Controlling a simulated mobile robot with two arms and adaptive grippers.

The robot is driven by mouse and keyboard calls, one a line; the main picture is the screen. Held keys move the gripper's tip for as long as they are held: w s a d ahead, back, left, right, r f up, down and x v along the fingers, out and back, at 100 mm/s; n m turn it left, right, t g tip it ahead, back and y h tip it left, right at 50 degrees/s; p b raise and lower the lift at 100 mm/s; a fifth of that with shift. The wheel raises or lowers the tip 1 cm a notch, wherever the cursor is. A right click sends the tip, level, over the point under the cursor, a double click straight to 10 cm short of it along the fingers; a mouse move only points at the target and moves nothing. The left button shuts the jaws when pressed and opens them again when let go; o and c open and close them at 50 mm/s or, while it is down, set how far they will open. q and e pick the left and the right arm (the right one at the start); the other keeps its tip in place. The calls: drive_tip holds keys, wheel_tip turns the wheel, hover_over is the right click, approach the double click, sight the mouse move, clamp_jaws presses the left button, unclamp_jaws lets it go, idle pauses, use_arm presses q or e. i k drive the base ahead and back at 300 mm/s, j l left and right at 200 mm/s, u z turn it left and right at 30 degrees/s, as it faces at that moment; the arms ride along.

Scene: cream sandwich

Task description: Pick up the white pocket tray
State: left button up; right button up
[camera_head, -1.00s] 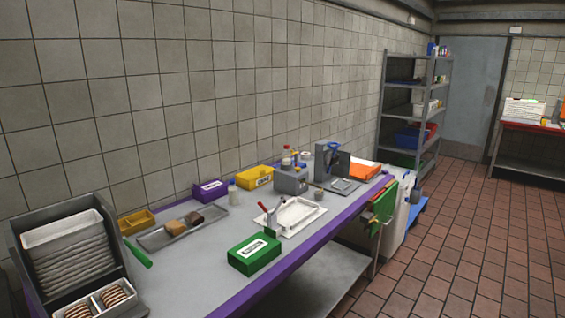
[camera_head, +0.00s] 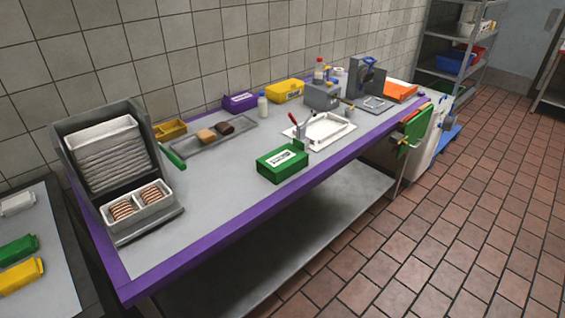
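I see several white trays and cannot tell for sure which is the white pocket tray. Several white trays (camera_head: 104,147) are stacked in a dark slanted holder at the left end of the purple-edged table. Just in front of the stack, a white two-pocket tray (camera_head: 120,222) sits at the holder's foot, with brown striped round pieces (camera_head: 149,195) in both pockets. A flat white tray-like piece (camera_head: 333,127) with a raised rim lies mid-table beside a red-handled clamp (camera_head: 294,122). Neither of my grippers is in view.
The purple-edged table (camera_head: 215,202) has a clear front left area. A green box (camera_head: 282,163), a grey tray (camera_head: 245,126) with brown blocks and a yellow bin (camera_head: 170,129) stand on it. Another table (camera_head: 50,290) with coloured items is at far left. Tiled floor lies right.

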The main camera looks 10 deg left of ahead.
sight(143, 211)
drive_tip(key=u, duration=1.25)
